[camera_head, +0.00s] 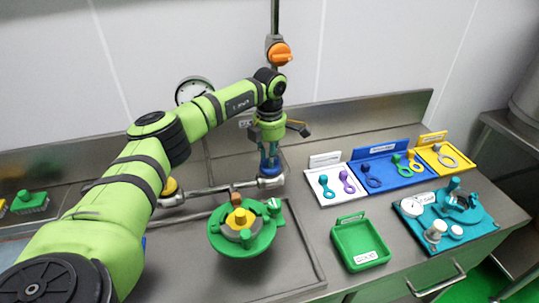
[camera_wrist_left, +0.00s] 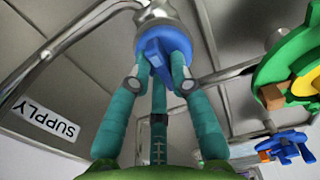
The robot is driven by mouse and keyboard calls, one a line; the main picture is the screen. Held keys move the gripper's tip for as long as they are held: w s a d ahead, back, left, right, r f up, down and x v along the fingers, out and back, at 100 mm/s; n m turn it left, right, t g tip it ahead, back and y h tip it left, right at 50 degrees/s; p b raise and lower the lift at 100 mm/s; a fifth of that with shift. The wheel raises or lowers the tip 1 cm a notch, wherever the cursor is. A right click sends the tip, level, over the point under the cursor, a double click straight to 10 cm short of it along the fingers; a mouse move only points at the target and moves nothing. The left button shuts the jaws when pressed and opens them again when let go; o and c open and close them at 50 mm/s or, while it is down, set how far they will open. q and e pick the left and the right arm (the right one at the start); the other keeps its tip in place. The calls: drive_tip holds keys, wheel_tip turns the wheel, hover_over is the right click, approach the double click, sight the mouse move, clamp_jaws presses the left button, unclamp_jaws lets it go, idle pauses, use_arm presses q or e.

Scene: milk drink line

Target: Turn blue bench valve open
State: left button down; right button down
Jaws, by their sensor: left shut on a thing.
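The blue bench valve (camera_head: 271,171) sits at the right end of the metal pipe along the back of the bench, by the sink area. In the left wrist view its blue handle (camera_wrist_left: 158,52) lies below a silver pipe fitting. My left gripper (camera_head: 269,160) reaches down onto it from above. In the left wrist view my teal fingers (camera_wrist_left: 160,78) stand on both sides of the blue handle and are shut on it. The fingers hide part of the handle in the head view. My right gripper is not in view.
A green round fixture (camera_head: 238,246) with a yellow centre stands just in front of the pipe. An orange valve (camera_head: 280,54) is on the vertical pipe above. A green tray (camera_head: 343,255), a blue tray (camera_head: 410,178) and a teal mat (camera_head: 415,222) lie to the right.

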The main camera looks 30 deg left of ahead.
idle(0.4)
use_arm(q)
drive_tip(key=c, duration=1.1)
unclamp_jaws()
drive_tip(key=shift+r, duration=0.15)
wheel_tip(320, 180, up, 12)
drive_tip(key=shift+f, duration=0.1)
